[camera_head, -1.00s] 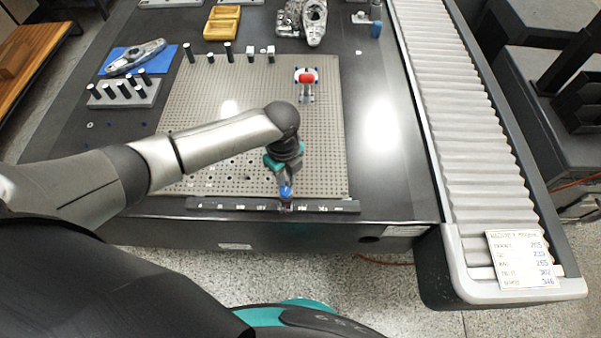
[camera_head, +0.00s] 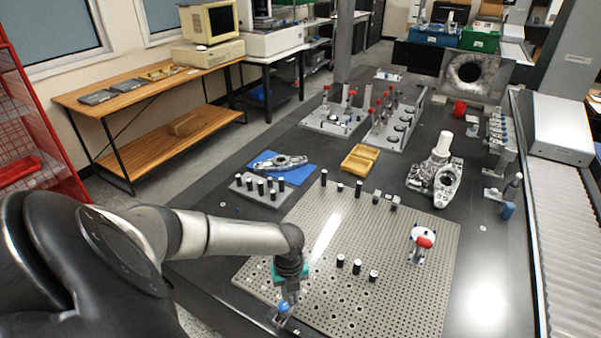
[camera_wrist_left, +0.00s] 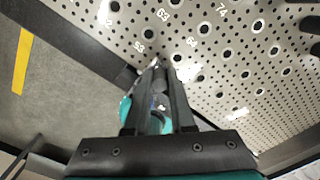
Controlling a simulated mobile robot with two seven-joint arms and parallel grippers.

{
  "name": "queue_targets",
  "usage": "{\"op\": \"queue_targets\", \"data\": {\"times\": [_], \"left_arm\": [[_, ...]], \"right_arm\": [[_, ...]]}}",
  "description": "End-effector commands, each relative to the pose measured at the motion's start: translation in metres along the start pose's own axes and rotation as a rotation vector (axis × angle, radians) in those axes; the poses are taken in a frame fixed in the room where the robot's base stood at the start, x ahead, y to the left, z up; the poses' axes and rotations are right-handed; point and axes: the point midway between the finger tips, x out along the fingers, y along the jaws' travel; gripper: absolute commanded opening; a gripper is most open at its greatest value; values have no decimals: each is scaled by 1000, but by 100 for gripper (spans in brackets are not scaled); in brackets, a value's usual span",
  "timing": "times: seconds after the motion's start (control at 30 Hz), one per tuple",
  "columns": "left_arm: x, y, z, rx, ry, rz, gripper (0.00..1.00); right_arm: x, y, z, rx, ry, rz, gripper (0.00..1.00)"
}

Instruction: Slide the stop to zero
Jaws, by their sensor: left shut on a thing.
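The stop (camera_head: 283,307) has a blue knob on a small grey body and sits at the near edge of the perforated plate (camera_head: 425,300). My left gripper (camera_head: 287,296) points down and is shut on the stop's knob. In the left wrist view its fingers (camera_wrist_left: 158,70) are close together beside the plate's edge, largely hiding the stop. A dark strip (camera_wrist_left: 78,40), which looks like the stop's rail, runs along that edge. The zero mark cannot be read in either current view. My right gripper is not in view.
Black pins (camera_head: 356,267) stand on the plate, with a red-topped fixture (camera_head: 424,243) to their right. A pin block (camera_head: 258,190), blue mat (camera_head: 295,172) and yellow tray (camera_head: 360,158) lie behind. A roller conveyor (camera_head: 565,230) runs along the right.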

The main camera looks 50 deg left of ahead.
Motion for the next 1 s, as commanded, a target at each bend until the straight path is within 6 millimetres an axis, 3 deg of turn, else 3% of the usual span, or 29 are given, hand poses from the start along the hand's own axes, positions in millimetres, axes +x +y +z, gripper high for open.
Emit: {"op": "queue_targets", "data": {"times": [0.3,0.33,0.43,0.83,1.0], "left_arm": [[0,5,5,-5,-8,9,0],[0,5,5,-5,-8,10,23],[0,5,5,-5,-7,10,34],[0,3,3,-3,-4,6,35],[-14,3,3,-2,-5,5,35]], "right_arm": [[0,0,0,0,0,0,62],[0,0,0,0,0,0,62],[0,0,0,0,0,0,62],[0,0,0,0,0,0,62],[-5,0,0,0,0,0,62]]}}
